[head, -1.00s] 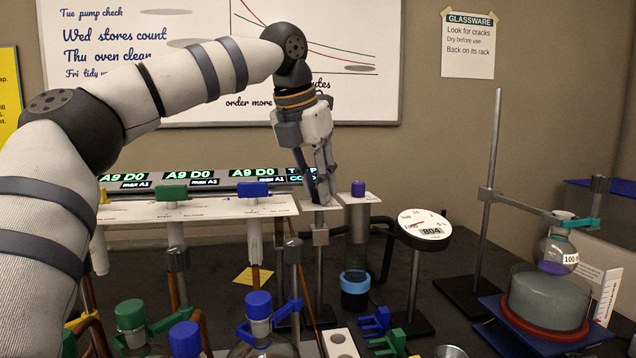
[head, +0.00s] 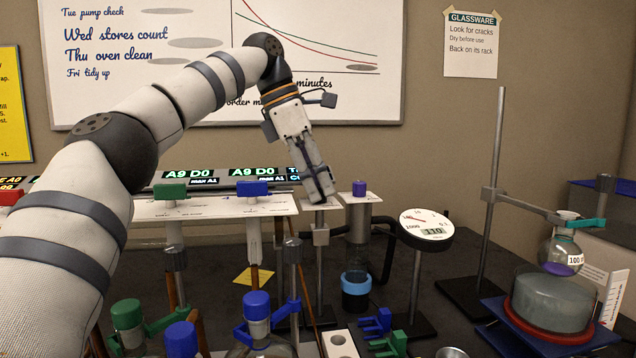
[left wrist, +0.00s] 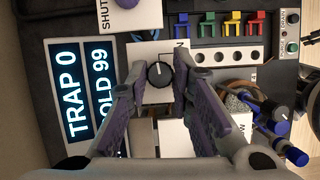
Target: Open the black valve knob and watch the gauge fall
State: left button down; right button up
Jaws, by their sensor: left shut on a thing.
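My left gripper (head: 322,198) reaches down from the left arm to a small white plate (head: 309,204) on a stand. In the left wrist view the black valve knob (left wrist: 159,74), with a pale pointer mark, sits between the fingers of my left gripper (left wrist: 160,76), which are shut on it. In the head view the fingertips hide the knob. The round white gauge (head: 426,227) stands to the right; its digital window reads about 110 and its red needle points to the upper left. My right gripper is in neither view.
Blue (head: 252,189) and green (head: 171,191) valves sit on a white panel to the left. Stoppered flasks stand in front. A retort stand (head: 493,190) holds a flask over a bath at right.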

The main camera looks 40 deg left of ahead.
pick_arm(q)
jog(key=shift+w+m, duration=0.1)
jog(key=shift+m, duration=0.5)
jog(key=shift+g, duration=0.3)
jog(key=c, duration=1.4)
grip_release()
jog(key=shift+h, duration=0.3)
